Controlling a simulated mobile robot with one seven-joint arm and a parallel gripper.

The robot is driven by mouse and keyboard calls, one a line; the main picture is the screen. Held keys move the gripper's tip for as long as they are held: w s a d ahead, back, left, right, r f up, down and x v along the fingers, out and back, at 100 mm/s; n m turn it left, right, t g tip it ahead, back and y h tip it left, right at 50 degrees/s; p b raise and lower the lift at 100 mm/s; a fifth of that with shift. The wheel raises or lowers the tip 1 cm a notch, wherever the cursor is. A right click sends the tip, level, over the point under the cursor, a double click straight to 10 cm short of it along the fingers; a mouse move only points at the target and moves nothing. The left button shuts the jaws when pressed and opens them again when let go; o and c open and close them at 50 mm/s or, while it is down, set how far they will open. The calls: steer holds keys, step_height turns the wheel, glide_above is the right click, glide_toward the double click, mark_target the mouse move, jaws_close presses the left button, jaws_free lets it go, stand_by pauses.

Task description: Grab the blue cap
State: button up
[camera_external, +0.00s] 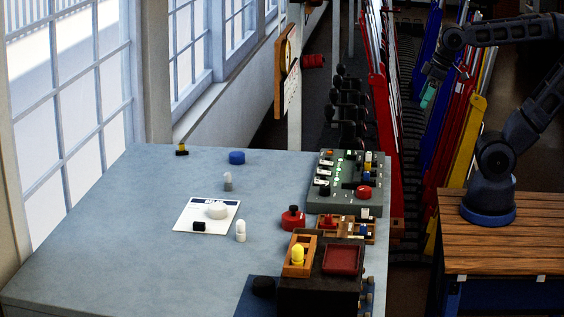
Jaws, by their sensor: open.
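The blue cap (237,157) is a short, round blue piece. It lies on the grey-blue table (130,220) near its far edge, left of the control panel. My gripper (428,95) hangs at the end of my arm at the upper right, small and dark with a teal part at its tip. It is open, high up and far to the right of the cap, apart from it. The finger details are too small to make out.
A grey upright piece (228,182) stands just in front of the cap. A paper sheet (190,222) carries a white round piece and a black block. The control panel (345,205), red button (293,217) and dark box (318,290) crowd the table's right side. The left side is clear.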

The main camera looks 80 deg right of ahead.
steer(key=w+d+r+m, duration=0.1)
steer(key=w+r+m, duration=0.25)
steer(key=w, duration=0.95)
steer(key=m+g+h, duration=0.2)
steer(key=m+h, duration=0.2)
steer(key=m, duration=0.4)
glide_above(237, 154)
steer(key=s+a, duration=0.3)
step_height(237, 154, down, 18)
steer(key=x, duration=0.9)
steer(key=shift+w+a+f, duration=0.3)
steer(key=shift+f, duration=0.2)
steer(key=c, duration=1)
